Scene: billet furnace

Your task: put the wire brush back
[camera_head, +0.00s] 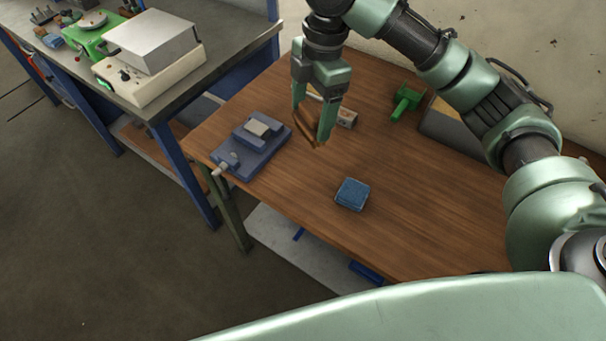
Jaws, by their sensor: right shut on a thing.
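My right gripper (311,138) comes down from the top over the wooden table. It is shut on a narrow brown thing (304,125), which looks like the wooden wire brush. The fingers hide part of it, and its bristles cannot be made out. The brush is tilted, and I cannot tell whether its lower end touches the table. My left gripper is not in view.
The wooden table (420,210) carries a blue vise-like fixture (252,145), a blue block (352,194), a small pale box (346,117), a green tool (405,101) and a grey box (448,128). A bench with instruments (150,62) stands left. The table's front right is clear.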

